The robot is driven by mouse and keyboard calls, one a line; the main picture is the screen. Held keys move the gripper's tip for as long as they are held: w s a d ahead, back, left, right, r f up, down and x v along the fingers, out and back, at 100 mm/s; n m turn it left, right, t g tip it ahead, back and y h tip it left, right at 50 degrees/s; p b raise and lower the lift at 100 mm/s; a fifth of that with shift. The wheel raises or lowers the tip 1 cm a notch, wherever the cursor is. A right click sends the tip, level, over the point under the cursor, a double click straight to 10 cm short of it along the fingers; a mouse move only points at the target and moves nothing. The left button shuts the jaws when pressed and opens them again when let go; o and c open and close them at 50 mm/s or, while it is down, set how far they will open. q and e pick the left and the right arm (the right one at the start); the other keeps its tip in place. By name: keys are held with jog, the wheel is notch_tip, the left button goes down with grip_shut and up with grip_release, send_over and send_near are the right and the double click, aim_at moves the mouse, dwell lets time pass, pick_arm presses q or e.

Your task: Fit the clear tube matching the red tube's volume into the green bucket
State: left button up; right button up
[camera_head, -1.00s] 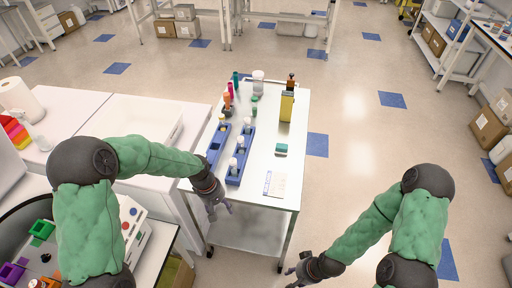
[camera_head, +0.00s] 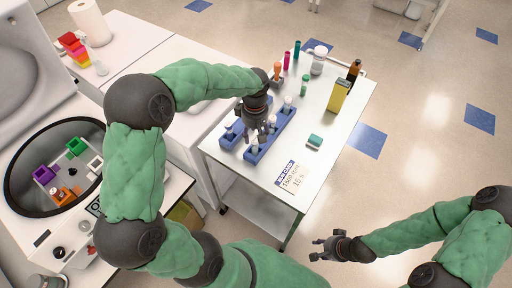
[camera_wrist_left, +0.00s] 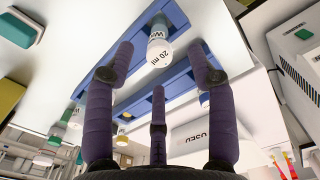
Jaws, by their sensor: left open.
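The green bucket (camera_head: 75,147) sits in the open centrifuge bowl (camera_head: 30,210) at the left. Whitish-capped clear tubes stand in the blue rack (camera_head: 259,153) on the cart, one at its near end (camera_head: 255,144). In the left wrist view a tube cap (camera_wrist_left: 160,52) reads "20 ml", in front of my spread fingers. My left gripper (camera_head: 262,134) is open and empty above the racks; it also shows in the wrist view (camera_wrist_left: 160,76). My right gripper (camera_head: 322,246) hangs off the cart; its finger state is unclear. I cannot clearly pick out the red tube.
Purple (camera_head: 45,174), orange (camera_head: 66,196) and white (camera_head: 96,165) buckets share the bowl. The cart (camera_head: 330,123) also holds a yellow box (camera_head: 339,95), a brown bottle (camera_head: 354,70), a green-and-white block (camera_head: 315,140) and a printed card (camera_head: 293,176). The cart's middle is mostly clear.

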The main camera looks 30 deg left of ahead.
aim_at(255, 139)
pick_arm(q)
jog(key=shift+w+a+f+b, duration=0.15)
jog(key=shift+f+b, duration=0.15)
jog(key=shift+f, duration=1.05)
jog(key=shift+w+d+f+b, duration=0.1)
jog(key=shift+f+b, duration=0.15)
jog(key=shift+f, duration=1.1)
jog(key=c, duration=1.1)
